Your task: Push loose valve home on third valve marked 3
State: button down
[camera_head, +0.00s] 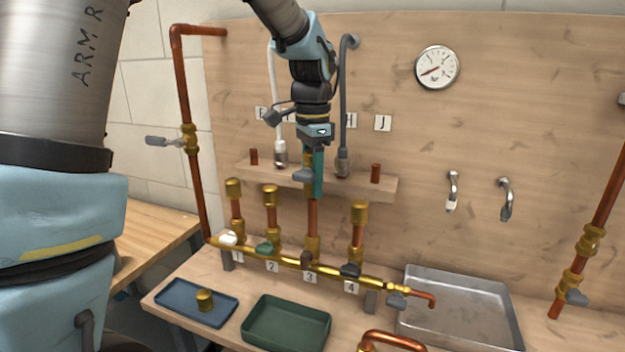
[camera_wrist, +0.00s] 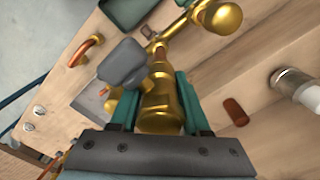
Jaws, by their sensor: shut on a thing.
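My gripper (camera_head: 314,190) is shut on the loose valve (camera_head: 309,162), a brass body with a grey lever (camera_head: 303,176). The valve is upright above the copper riser (camera_head: 312,218) at the tag marked 3 (camera_head: 309,277). Its lower end meets the riser's top in line; how deep it sits cannot be told. In the wrist view the brass valve body (camera_wrist: 160,108) lies between the teal fingers, with the grey lever (camera_wrist: 122,63) to the left. The fingers hide part of the valve in the head view.
Capped risers stand close on both sides: brass caps at 2 (camera_head: 270,194) and 4 (camera_head: 359,212). A wooden shelf (camera_head: 385,187) with hoses is just behind. A blue tray (camera_head: 180,312), green tray (camera_head: 262,342) and metal basin (camera_head: 455,290) are on the bench.

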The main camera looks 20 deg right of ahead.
jog(key=shift+f+b, duration=1.25)
jog(key=shift+f, duration=1)
jog(key=shift+c, duration=1.5)
grip_release()
notch_tip(320, 180, up, 11)
jog(key=shift+f+b, duration=0.1)
jog(key=shift+b, duration=0.8)
notch_tip(320, 180, up, 6)
jog(key=p, duration=0.6)
send_over(312, 199)
